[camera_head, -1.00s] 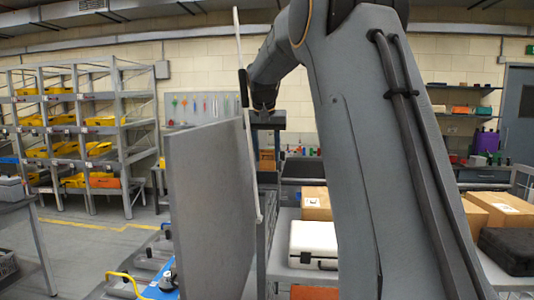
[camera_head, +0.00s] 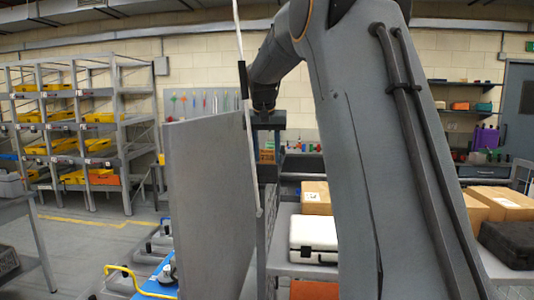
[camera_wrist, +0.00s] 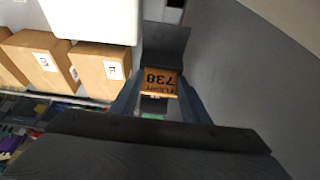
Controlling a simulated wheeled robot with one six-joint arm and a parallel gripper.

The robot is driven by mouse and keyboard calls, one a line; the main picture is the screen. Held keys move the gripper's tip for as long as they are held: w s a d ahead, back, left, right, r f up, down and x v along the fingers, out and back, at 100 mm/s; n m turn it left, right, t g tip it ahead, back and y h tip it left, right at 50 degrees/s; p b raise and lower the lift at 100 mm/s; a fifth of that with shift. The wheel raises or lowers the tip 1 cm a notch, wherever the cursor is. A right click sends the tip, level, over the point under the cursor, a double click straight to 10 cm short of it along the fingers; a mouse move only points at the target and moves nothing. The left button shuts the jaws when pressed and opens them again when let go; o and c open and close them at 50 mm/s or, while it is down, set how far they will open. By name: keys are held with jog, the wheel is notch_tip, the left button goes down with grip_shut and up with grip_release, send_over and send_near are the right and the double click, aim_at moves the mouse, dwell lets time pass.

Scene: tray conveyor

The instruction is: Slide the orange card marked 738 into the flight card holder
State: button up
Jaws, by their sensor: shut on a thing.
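The orange card marked 738 (camera_wrist: 160,82) shows in the wrist view between the two blue-grey fingers of my gripper (camera_wrist: 158,101). Its number appears upside down. My gripper is shut on the card. A dark grey channel-shaped piece (camera_wrist: 166,42) stands just beyond the card; it may be the flight card holder, but I cannot tell for sure. Whether the card touches it is unclear. In the head view my gripper (camera_head: 266,122) is small, past my arm and beside a tall grey panel (camera_head: 212,205).
The large grey panel stands close on the left of my gripper. A white case (camera_head: 314,236) and cardboard boxes (camera_head: 316,198) are on a rack to the right. A shelf rack with yellow bins (camera_head: 100,145) stands at the back left, with open floor before it.

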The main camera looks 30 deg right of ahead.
jog(key=o, duration=1.1)
jog(key=b+v, duration=0.2)
jog(key=v, duration=0.5)
jog(key=shift+r, duration=0.35)
jog(key=shift+s+a, duration=0.1)
